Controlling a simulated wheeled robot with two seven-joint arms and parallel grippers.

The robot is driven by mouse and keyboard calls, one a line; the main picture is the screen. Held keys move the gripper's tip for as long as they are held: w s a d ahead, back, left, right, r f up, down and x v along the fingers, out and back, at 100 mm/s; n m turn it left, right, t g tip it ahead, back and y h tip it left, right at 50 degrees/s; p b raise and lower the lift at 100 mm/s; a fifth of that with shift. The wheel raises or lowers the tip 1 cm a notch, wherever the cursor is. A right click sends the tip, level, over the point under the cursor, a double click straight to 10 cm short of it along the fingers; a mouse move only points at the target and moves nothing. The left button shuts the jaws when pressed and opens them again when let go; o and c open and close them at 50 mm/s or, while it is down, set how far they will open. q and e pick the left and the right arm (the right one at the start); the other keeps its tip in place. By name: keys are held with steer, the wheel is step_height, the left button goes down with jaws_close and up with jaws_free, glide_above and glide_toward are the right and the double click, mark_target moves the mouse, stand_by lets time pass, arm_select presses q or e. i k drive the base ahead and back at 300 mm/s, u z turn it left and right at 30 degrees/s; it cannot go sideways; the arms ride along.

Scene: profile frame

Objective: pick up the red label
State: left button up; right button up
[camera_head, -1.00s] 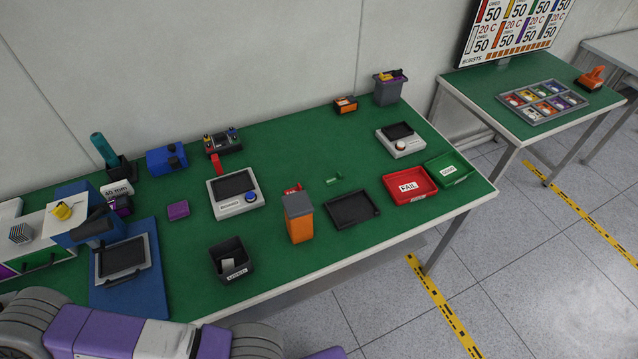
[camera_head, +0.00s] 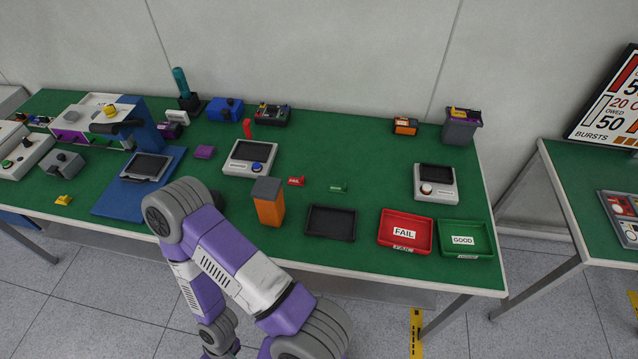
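A small red label (camera_head: 296,181) lies on the green table top, right of the orange box with a grey top and behind the black tray. A small green label (camera_head: 339,188) lies to its right. One of my purple and grey arms bends across the lower middle of the view, with its wrist hanging near the bottom edge, in front of the table. No gripper fingers can be made out, and my other arm does not show.
The orange box (camera_head: 268,204) stands just left of the red label. A black tray (camera_head: 331,223), red FAIL tray (camera_head: 405,231) and green GOOD tray (camera_head: 466,239) line the front edge. A grey device with a screen (camera_head: 250,158) stands behind left.

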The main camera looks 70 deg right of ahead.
mark_target(295, 181)
steer(key=z, duration=1.55)
